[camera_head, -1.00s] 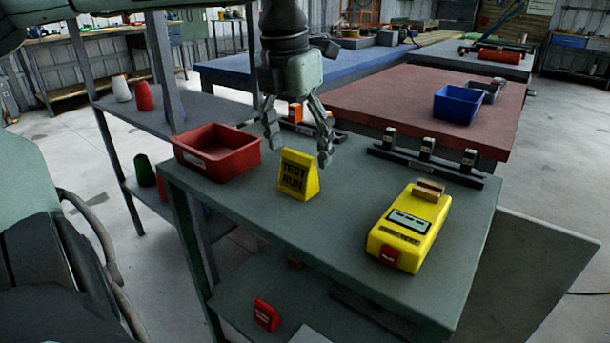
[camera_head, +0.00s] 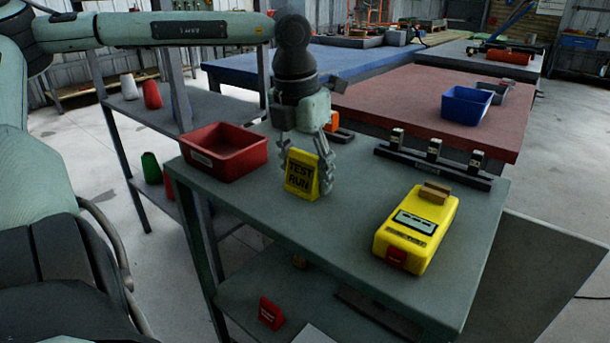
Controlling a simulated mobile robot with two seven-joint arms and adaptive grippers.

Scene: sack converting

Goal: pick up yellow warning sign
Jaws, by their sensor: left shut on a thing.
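The yellow warning sign (camera_head: 301,176) is a small folded stand with "TEST RUN" in dark letters. It stands upright on the grey-green table, right of the red bin. My left gripper (camera_head: 307,172) points down over it with one finger on each side, shut on the sign. The fingers partly hide the sign's side edges. I cannot tell any gap between the sign's base and the table. My right gripper is not in view.
A red bin (camera_head: 226,152) stands left of the sign on the table (camera_head: 340,228). A yellow device (camera_head: 416,230) lies to the right. A black rail with clamps (camera_head: 433,166) runs along the back. The table middle is clear.

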